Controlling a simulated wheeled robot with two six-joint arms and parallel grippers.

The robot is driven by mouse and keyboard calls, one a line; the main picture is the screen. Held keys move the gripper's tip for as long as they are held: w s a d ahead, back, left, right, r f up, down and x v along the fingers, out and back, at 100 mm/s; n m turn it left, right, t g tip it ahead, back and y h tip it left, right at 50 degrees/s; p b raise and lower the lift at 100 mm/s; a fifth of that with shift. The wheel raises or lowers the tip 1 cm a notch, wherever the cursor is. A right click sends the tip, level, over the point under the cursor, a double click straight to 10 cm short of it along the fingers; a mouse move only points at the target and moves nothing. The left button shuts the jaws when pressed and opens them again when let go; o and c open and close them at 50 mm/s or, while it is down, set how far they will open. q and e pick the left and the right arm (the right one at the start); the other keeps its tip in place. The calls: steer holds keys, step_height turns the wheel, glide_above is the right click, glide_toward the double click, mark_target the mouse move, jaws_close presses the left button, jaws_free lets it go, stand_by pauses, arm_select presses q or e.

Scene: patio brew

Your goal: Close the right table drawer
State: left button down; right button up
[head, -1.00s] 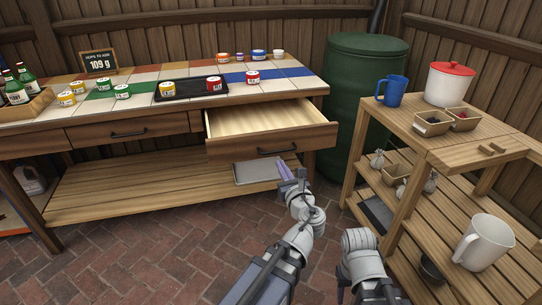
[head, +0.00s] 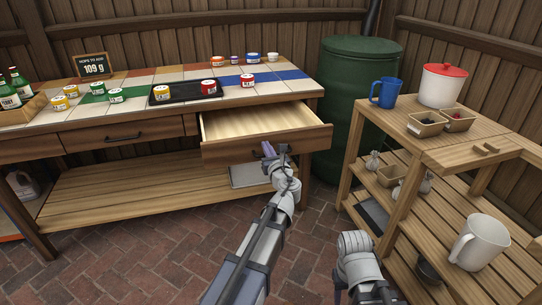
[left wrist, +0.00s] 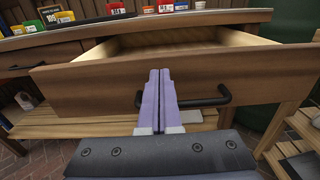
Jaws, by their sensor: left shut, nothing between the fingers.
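The right table drawer (head: 228,152) stands pulled out from under the tiled table, and its inside looks empty. Its black handle also shows in the left wrist view (left wrist: 205,101). The left drawer (head: 90,137) is flush with the table front. My left gripper (head: 267,150) is shut and empty, its purple fingers pointing at the drawer front near the handle. In the left wrist view the closed fingertips (left wrist: 160,76) overlap the drawer front; I cannot tell whether they touch it. My right arm shows at the lower right, but its gripper is not in view.
The tiled tabletop (head: 130,92) holds several small jars, a black tray (head: 186,93) and a sign. A green barrel (head: 350,110) stands right of the table. A wooden shelf cart (head: 440,150) with a blue mug and a white pitcher is on the right. The brick floor in front is clear.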

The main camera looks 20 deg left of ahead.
arm_select(q)
steer(key=shift+x, duration=0.85)
steer(key=shift+w, duration=0.1)
glide_above(249, 125)
steer(key=shift+s+d, duration=0.2)
steer(key=shift+s, duration=0.05)
steer(key=shift+w+a, duration=0.2)
steer(key=shift+w, duration=0.1)
steer(key=shift+w+a+r, duration=0.1)
steer(key=v, duration=1.5)
